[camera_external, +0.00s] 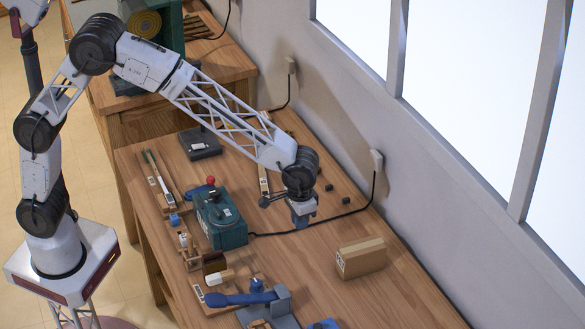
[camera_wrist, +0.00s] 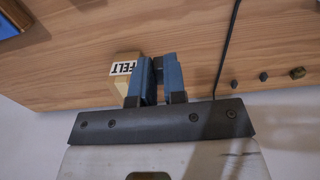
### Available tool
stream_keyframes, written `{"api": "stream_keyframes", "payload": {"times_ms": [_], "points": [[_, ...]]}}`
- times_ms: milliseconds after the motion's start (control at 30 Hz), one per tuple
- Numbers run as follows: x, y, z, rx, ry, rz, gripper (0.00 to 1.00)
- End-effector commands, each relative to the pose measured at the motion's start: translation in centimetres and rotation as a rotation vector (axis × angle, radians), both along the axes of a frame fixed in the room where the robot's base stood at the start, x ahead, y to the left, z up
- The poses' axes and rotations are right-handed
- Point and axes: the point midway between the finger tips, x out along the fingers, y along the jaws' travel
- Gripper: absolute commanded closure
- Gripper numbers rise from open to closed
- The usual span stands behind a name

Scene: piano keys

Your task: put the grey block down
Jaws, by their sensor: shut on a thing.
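My gripper (camera_external: 302,220) hangs over the wooden bench, to the right of the green machine, with its fingers pointing down. In the wrist view its two blue fingers (camera_wrist: 160,70) are close together with a narrow gap between them. They are shut on the grey block, which is mostly hidden between the fingers; its outline is not clear in either view. The bench top (camera_external: 300,270) below is bare wood. I cannot tell the exact height of the fingers above it.
A cardboard box marked FELT (camera_external: 362,257) stands to the right of my gripper; it also shows in the wrist view (camera_wrist: 122,72). Small dark blocks (camera_external: 345,201) lie near the wall, beside a black cable (camera_external: 345,216). The green machine (camera_external: 221,219) and tools crowd the left.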

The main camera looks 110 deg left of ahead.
Motion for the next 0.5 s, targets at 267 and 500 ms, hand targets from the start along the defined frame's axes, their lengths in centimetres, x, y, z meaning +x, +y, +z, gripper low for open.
{"api": "stream_keyframes", "payload": {"times_ms": [267,500], "points": [[0.5,0.1,-0.1,0.000,0.000,0.000,1.00],[2.9,0.7,-0.4,0.001,-0.001,0.000,1.00]]}}
